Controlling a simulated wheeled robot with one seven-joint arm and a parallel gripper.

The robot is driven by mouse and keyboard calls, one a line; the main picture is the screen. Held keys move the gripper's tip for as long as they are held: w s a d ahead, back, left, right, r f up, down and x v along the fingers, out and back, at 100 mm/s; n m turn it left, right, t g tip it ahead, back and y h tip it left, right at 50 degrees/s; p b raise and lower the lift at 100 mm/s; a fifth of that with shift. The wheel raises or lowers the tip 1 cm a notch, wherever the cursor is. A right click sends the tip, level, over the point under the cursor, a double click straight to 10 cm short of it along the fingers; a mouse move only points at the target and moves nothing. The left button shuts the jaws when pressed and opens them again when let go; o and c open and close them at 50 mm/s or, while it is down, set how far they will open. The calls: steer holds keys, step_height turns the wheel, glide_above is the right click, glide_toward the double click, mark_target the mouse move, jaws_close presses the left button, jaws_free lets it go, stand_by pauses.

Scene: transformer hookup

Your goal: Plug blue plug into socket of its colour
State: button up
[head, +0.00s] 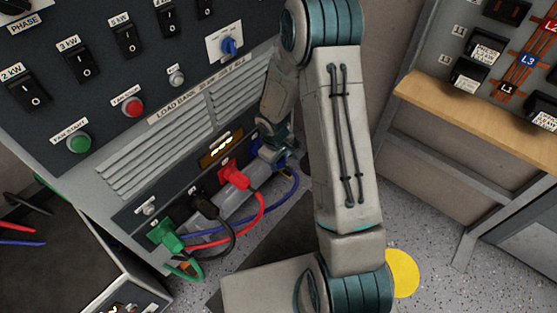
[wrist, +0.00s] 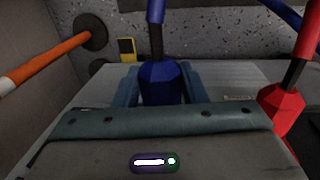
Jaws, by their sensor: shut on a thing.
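My gripper (wrist: 159,88) is shut on the blue plug (wrist: 162,80), with one finger on each side of it. The blue cable (wrist: 156,12) runs up from the plug in the wrist view. In the head view my gripper (head: 270,150) is at the right end of the load bank's lower socket row, right of the red plug (head: 233,173). The blue cable (head: 296,185) loops down from there. My gripper mostly hides the blue plug and the blue socket in the head view, and the plug's front end is hidden in the wrist view. I cannot tell whether it is seated.
The red plug also shows close on the right in the wrist view (wrist: 282,108). A black plug (head: 204,206) and a green plug (head: 164,237) sit further left in the row, with cables hanging below. A wooden-edged bench (head: 470,110) stands right. A yellow disc (head: 403,272) is on the floor.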

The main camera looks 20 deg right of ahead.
steer(key=shift+w+a, duration=1)
steer(key=shift+w, duration=0.3)
steer(key=o, duration=1.2)
steer(key=shift+s+a+r+p, duration=0.1)
steer(key=shift+r+p, duration=0.8)
steer(key=shift+r, duration=0.25)
steer(key=shift+s+a+r+p, duration=0.1)
steer(key=shift+a+r+p, duration=0.05)
steer(key=shift+r+p, duration=0.95)
steer(key=shift+s+a+r+p, duration=0.1)
steer(key=shift+r+p, duration=0.65)
steer(key=shift+r, duration=0.5)
steer(key=r, duration=0.2)
steer(key=r+p, duration=0.1)
steer(key=r, duration=0.2)
steer(key=r+p, duration=0.1)
steer(key=r, duration=0.1)
steer(key=shift+s+a+r, duration=0.2)
steer(key=shift+s+a, duration=0.1)
steer(key=shift+a, duration=0.1)
